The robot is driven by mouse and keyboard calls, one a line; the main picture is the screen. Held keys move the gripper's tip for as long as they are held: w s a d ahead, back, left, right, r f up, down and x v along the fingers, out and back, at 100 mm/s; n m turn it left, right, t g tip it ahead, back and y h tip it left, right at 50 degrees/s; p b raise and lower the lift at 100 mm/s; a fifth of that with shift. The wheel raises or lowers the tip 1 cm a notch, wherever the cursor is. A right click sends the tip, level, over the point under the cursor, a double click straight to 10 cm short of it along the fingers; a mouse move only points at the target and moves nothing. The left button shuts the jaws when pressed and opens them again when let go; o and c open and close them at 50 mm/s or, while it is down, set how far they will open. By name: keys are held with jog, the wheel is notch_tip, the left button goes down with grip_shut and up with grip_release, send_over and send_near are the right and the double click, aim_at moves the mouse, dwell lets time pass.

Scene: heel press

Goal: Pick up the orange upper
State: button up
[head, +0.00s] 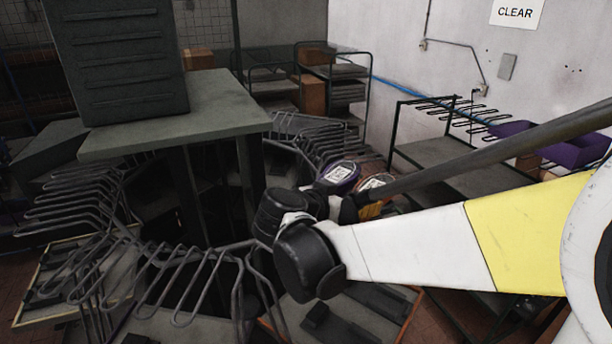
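The orange upper (371,210) shows in the head view just right of centre, beyond my wrist. Only part of it is visible, with a white label patch above the orange; my arm covers the rest. A purple upper (338,175) with a white label stands just left of it and behind. My gripper (348,208) is at the end of my white and yellow arm, close to the orange upper. Its fingers are mostly hidden behind my wrist, so I cannot tell whether they touch the upper or are open or shut.
A ring of grey wire racks (190,275) curves around a dark machine (120,60) on a grey table (225,105). A shelf trolley (445,152) with wire prongs stands on the right, with a purple bin (560,146). Cardboard boxes (313,93) sit on a rack behind.

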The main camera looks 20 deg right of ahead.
jog(key=shift+w+d+f, duration=0.45)
jog(key=shift+w+d, duration=0.05)
jog(key=shift+w, duration=0.2)
jog(key=x, duration=0.5)
jog(key=shift+s+d+f+p, duration=0.1)
jog(key=shift+s+f+p, duration=0.2)
jog(key=shift+p, duration=0.1)
jog(key=shift+s, duration=0.15)
jog(key=shift+c, duration=1.4)
jog(key=c, duration=1.2)
